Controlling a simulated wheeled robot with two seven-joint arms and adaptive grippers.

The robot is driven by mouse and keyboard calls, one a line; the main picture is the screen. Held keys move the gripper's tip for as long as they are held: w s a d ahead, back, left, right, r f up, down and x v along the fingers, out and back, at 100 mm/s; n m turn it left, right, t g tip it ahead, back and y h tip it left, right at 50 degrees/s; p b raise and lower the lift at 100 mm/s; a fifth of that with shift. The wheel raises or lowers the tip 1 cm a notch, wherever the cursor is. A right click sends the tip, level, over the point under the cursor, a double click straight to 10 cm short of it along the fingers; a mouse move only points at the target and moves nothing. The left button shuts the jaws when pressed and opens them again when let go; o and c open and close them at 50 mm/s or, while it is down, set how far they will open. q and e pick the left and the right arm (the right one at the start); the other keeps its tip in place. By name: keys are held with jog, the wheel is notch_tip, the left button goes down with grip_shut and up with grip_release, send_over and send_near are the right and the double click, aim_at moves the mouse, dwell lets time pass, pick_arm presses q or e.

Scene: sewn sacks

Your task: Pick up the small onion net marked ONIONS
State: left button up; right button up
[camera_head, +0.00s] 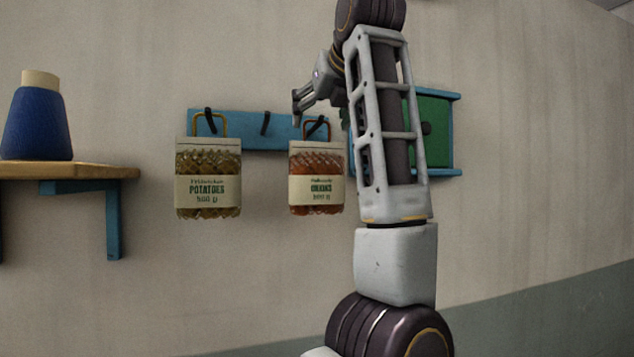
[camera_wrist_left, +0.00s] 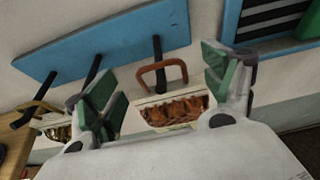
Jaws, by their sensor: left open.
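The onion net (camera_head: 316,180) is a small net of orange-red contents with a pale label, its word blurred. It hangs by a brown loop handle from the right hook of a blue rail in the head view. In the left wrist view the onion net (camera_wrist_left: 175,111) and its handle (camera_wrist_left: 161,72) show between the fingers. My left gripper (camera_head: 308,104) is just above the net at the handle's height. The left wrist view shows my left gripper (camera_wrist_left: 162,80) with its green-padded fingers apart and nothing held. My right gripper is not in view.
A similar net marked POTATOES (camera_head: 208,186) hangs on the left hook. The middle hook (camera_head: 265,123) of the blue rail (camera_head: 243,126) is empty. A blue-green cabinet (camera_head: 431,131) is right of the rail, partly behind my arm. A shelf (camera_head: 70,171) with a blue cone (camera_head: 37,124) stands left.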

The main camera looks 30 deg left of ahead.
aim_at(317, 124)
pick_arm(q)
jog(key=shift+x, duration=1.85)
jog(key=shift+s+d, duration=0.1)
grip_shut()
